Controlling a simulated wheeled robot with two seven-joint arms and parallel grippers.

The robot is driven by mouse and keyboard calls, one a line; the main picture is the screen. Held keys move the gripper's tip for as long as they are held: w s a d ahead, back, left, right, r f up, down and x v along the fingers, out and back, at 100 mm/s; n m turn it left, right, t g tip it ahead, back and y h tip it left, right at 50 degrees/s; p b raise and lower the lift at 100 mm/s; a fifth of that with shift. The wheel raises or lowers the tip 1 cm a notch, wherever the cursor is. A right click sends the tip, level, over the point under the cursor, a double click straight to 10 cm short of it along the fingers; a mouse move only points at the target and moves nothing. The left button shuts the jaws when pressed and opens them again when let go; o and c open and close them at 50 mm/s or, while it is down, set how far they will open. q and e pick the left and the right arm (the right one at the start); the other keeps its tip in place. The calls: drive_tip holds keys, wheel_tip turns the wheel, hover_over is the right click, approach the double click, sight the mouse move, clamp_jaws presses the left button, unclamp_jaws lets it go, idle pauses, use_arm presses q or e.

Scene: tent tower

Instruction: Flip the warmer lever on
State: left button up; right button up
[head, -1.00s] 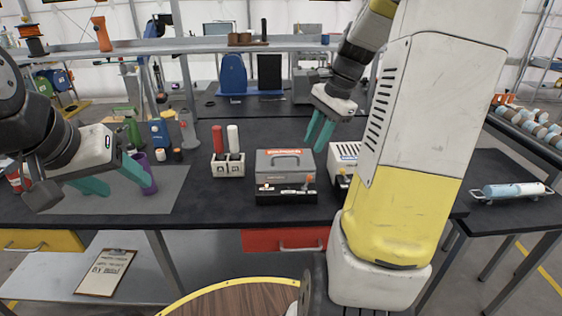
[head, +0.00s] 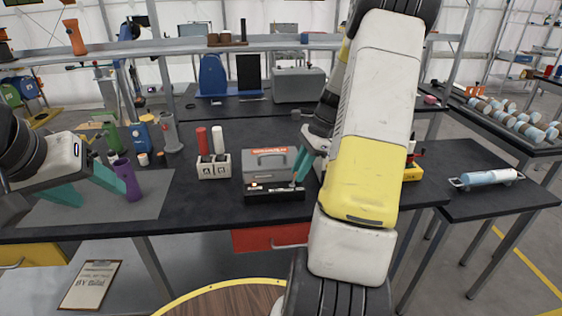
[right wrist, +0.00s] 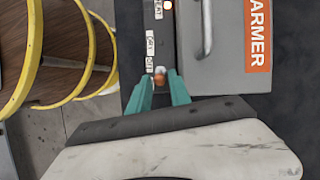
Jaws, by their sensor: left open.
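The warmer (head: 265,164) is a grey box with a handle and an orange label. It also shows in the right wrist view (right wrist: 225,75). A black control strip (head: 262,196) runs along its front. The small copper-tipped lever (right wrist: 160,73) stands at the strip's end by two white labels, whose small text is hard to read. My right gripper (right wrist: 160,80) is at the strip, its teal fingers on either side of the lever, with narrow gaps showing. It also shows in the head view (head: 298,174). My left gripper (head: 102,198) is open and empty, close to a purple vase (head: 129,182).
A white holder (head: 213,168) with a red and a white cylinder stands left of the warmer. A yellow item (head: 412,172) is partly behind my right arm. Bare tabletop (head: 205,205) lies left of the strip.

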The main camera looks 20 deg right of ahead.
drive_tip(key=shift+f, duration=0.1)
clamp_jaws()
drive_tip(key=shift+s+d+f+y, duration=0.15)
drive_tip(key=shift+d+y, duration=0.25)
drive_tip(key=shift+y, duration=0.4)
unclamp_jaws()
drive_tip(key=v, duration=0.7)
drive_tip(key=shift+d+r, duration=0.2)
drive_tip(key=shift+r, duration=0.1)
